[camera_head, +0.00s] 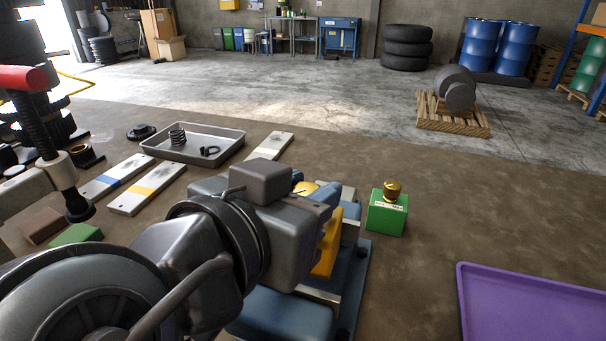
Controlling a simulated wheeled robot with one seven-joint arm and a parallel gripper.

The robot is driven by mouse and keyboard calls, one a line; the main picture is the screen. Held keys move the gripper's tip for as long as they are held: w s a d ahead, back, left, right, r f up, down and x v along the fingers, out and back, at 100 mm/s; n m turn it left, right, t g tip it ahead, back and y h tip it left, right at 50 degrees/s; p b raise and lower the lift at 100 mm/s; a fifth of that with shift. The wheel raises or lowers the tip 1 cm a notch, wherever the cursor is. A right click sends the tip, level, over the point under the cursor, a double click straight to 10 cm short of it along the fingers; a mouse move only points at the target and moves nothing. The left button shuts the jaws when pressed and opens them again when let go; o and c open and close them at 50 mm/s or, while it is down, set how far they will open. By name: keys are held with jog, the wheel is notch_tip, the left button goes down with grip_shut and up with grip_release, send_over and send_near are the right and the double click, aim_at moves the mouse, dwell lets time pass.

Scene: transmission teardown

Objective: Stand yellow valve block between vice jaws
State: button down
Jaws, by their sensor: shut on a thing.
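The yellow valve block (327,250) shows as a narrow upright yellow strip just right of my gripper. It stands between the two silver jaw plates of the blue vice (352,290), one plate in front of it and one behind. Whether it touches either jaw or the vice bed cannot be told. My gripper (318,212) is shut on the block. My grey wrist and arm cover the fingertips, the block's left side and much of the vice.
A green block (386,216) with a brass knob stands right of the vice. A purple tray (530,273) lies at the lower right. A grey tray (232,147) with a spring and flat plates (146,190) lie at the left. Bench between vice and purple tray is clear.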

jog(key=shift+f, duration=0.8)
jog(key=shift+f+b, duration=0.2)
jog(key=shift+b, duration=0.15)
jog(key=c, duration=0.7)
grip_release()
jog(key=shift+r, duration=0.1)
jog(key=shift+r+p, duration=0.2)
jog(key=shift+p, duration=0.1)
jog(key=b+v, duration=0.2)
jog(key=v, duration=1)
jog(key=shift+b, duration=0.3)
jog(key=shift+f, duration=0.15)
